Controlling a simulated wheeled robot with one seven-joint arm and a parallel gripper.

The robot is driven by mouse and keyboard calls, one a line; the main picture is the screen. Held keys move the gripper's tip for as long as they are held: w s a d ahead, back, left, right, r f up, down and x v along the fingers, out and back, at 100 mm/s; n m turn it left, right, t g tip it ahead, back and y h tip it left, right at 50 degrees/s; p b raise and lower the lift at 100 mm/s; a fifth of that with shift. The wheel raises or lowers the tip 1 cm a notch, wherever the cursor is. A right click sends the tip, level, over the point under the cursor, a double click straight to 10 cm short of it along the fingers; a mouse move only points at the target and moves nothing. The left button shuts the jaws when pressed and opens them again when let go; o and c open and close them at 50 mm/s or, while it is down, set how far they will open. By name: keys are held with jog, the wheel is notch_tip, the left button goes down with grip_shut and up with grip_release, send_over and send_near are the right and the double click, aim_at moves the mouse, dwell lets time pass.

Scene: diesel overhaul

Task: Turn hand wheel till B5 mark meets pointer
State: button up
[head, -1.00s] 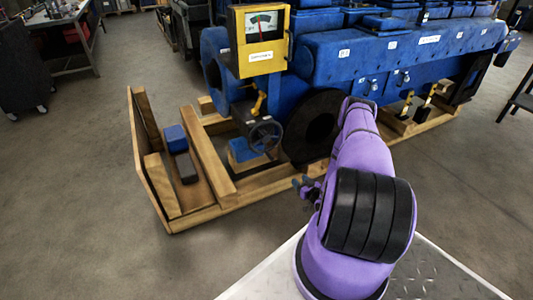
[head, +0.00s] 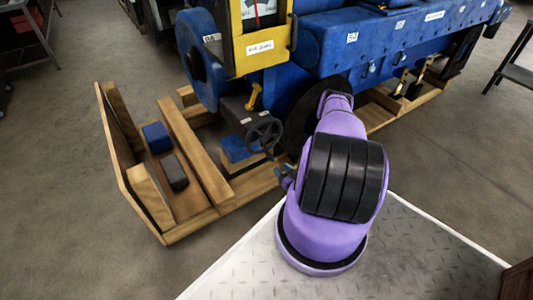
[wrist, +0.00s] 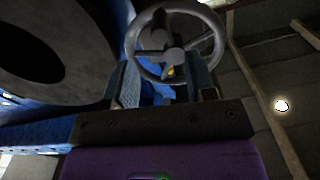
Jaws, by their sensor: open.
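The hand wheel (head: 264,134) is a dark spoked wheel with a knob, on a small dark housing below the yellow gauge box. In the wrist view the hand wheel (wrist: 175,42) shows large and close, just beyond my fingers. My gripper (head: 285,180) is below and slightly right of it in the head view, partly hidden by my arm. In the wrist view my gripper (wrist: 163,80) has its two fingers apart with nothing clearly held. I cannot tell whether they touch the wheel. A black disc (head: 299,112) stands behind my arm. No B5 mark is readable.
The yellow gauge box (head: 262,47) with a red needle stands above the wheel. The blue engine (head: 350,45) rests on a wooden cradle (head: 192,150). A blue block (head: 157,137) and a dark block (head: 174,172) lie in it.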

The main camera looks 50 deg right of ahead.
aim_at(270, 156)
jog(key=x, duration=1)
jog(key=shift+w+d, duration=0.1)
jog(key=shift+c, duration=0.5)
grip_shut()
